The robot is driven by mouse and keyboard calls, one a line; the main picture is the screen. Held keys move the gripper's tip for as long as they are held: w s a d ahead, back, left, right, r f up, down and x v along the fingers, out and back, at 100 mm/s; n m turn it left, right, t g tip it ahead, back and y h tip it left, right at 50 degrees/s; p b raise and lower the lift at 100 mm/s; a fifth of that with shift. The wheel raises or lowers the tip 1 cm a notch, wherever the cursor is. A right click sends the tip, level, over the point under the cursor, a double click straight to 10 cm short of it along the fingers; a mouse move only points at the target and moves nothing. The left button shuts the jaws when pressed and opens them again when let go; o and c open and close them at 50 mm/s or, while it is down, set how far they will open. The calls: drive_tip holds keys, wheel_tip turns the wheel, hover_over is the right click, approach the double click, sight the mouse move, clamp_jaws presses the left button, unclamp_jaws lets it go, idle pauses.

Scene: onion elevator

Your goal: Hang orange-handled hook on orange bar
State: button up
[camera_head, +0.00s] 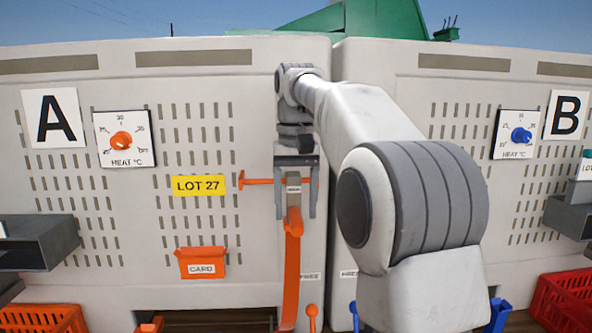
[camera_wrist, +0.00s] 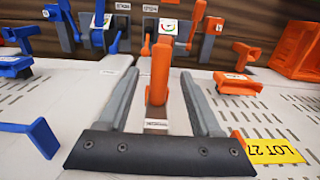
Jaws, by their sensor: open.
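The orange-handled hook (camera_head: 292,265) hangs upright along the panel, with a small label at its upper end. In the wrist view its orange handle (camera_wrist: 160,72) stands between my two fingers. My gripper (camera_head: 295,216) is open and points down, one finger on each side of the hook's upper part. The orange bar (camera_head: 250,181) sticks out sideways to the left of my gripper, level with the hook's label. It shows partly in the wrist view (camera_wrist: 239,139). The hook's top is hidden by my gripper, so I cannot tell whether it rests on the bar.
A yellow LOT 27 plate (camera_head: 199,185) and an orange CARD holder (camera_head: 201,263) are left of my gripper. An orange lever (camera_head: 312,316) stands low near the handle. A blue bar (camera_wrist: 32,134) sits on the other panel. Orange (camera_head: 45,318) and red (camera_head: 566,298) crates flank the panels.

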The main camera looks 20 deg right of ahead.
wheel_tip(320, 180, up, 9)
drive_tip(key=p, duration=0.1)
drive_tip(key=shift+p, duration=0.35)
drive_tip(key=s+a+f+n+t+b, duration=0.2)
drive_tip(key=s+f+t+b, duration=0.3)
drive_tip(key=s+f, duration=2)
wheel_tip(320, 180, down, 2)
drive_tip(key=shift+s+a+f+t+b, duration=0.1)
drive_tip(key=shift+s+a+t+b, duration=0.3)
drive_tip(key=shift+b, duration=0.8)
